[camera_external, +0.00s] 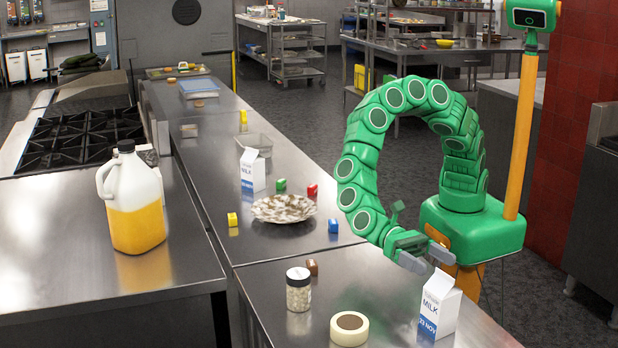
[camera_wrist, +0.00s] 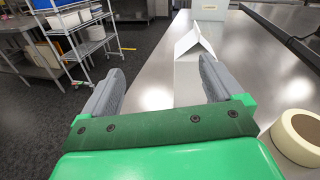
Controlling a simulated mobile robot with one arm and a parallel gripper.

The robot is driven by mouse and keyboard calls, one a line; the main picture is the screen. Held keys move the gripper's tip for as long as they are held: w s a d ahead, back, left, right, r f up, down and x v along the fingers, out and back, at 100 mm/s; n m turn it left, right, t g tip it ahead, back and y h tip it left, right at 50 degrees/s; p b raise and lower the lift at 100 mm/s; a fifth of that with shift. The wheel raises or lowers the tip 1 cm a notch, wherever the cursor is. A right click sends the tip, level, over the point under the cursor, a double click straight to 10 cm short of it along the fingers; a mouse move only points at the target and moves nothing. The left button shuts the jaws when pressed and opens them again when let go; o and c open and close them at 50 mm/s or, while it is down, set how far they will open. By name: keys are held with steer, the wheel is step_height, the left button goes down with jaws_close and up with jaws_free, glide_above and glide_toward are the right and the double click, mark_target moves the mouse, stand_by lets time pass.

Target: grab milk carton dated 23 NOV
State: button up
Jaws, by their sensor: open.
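A white milk carton (camera_external: 438,308) with a blue band reading 23 NOV stands upright near the front right edge of the steel counter. Its white gable top (camera_wrist: 192,42) shows in the wrist view, beyond the fingers and nearer the right one. My gripper (camera_external: 427,258) is open and empty, just behind and above the carton in the outside view. Its spread fingers (camera_wrist: 162,68) show in the wrist view. I see no contact with the carton. A second milk carton (camera_external: 252,170) stands farther back on the counter; its date is too small to read.
A tape roll (camera_external: 349,328) lies left of the near carton, and right of my fingers in the wrist view (camera_wrist: 299,136). A lidded jar (camera_external: 298,290) and a brown block (camera_external: 312,267) stand nearby. A plate (camera_external: 284,208), small blocks and a juice jug (camera_external: 135,205) are farther off.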

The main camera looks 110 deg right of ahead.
mark_target(450, 312)
steer(key=w+f+m, duration=0.1)
steer(key=w+a+f+m+t, duration=0.1)
steer(key=f, duration=0.1)
steer(key=w+a+f, duration=0.1)
steer(key=shift+w+f+m+t+y, duration=0.15)
steer(key=shift+w+m+t+y, duration=0.15)
steer(key=shift+m+y, duration=0.1)
steer(key=shift+s+a, duration=0.2)
steer(key=shift+a, duration=1.05)
steer(key=a, duration=0.2)
steer(key=a+f, duration=0.1)
steer(key=a, duration=0.1)
steer(key=shift+s, duration=0.1)
steer(key=shift+a+r, duration=0.15)
steer(key=shift+a, duration=0.4)
steer(key=shift+c, duration=0.2)
steer(key=c, duration=1.3)
steer(key=shift+c, duration=0.2)
